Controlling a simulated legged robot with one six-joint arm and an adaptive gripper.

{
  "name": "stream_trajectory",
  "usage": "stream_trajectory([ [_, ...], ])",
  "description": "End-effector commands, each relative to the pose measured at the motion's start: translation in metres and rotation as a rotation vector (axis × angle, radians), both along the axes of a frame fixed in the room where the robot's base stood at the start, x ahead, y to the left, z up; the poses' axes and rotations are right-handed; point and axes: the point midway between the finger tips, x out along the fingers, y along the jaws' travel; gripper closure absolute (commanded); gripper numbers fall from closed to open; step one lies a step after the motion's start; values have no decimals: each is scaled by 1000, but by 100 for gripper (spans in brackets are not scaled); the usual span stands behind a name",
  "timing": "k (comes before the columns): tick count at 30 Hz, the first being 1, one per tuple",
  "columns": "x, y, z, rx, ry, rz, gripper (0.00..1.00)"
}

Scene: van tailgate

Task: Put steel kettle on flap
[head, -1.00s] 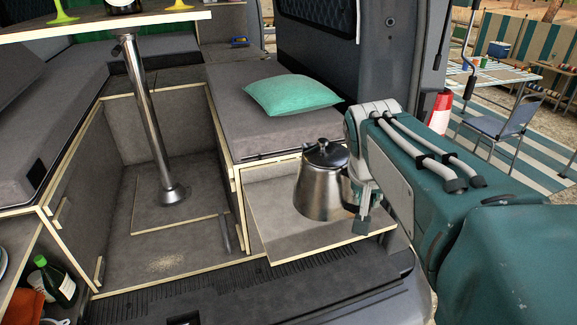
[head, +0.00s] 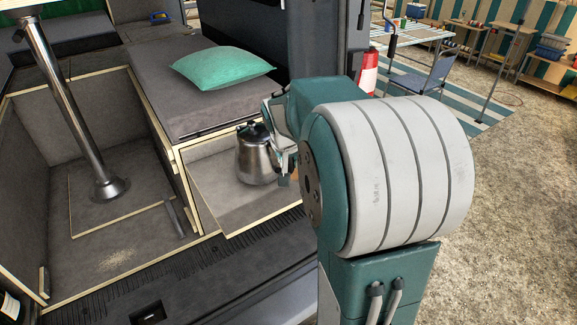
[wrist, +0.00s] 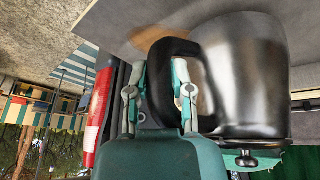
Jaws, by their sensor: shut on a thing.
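The steel kettle (head: 256,160), shiny with a dark lid and black handle, is upright over the flap (head: 226,214), the grey panel with pale wooden edges below the bench end. My gripper (head: 286,165) is at the kettle's right side. In the wrist view, which is upside down, the kettle (wrist: 245,80) fills the right, and my gripper (wrist: 158,78) is shut on its handle. The kettle's base (wrist: 228,18) is close to a grey surface. I cannot tell whether it touches.
A grey bench (head: 195,95) with a green cushion (head: 222,68) is behind the flap. A metal table leg (head: 75,115) stands in the floor well at left.

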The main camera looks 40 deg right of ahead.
Motion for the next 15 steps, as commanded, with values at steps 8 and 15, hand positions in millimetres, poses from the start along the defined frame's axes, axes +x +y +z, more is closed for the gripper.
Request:
stream_trajectory([
  [8, -1, -1, -17, 0, -2, 0, 100],
  [15, -1, 1, -17, -2, 0, 1, 37],
])
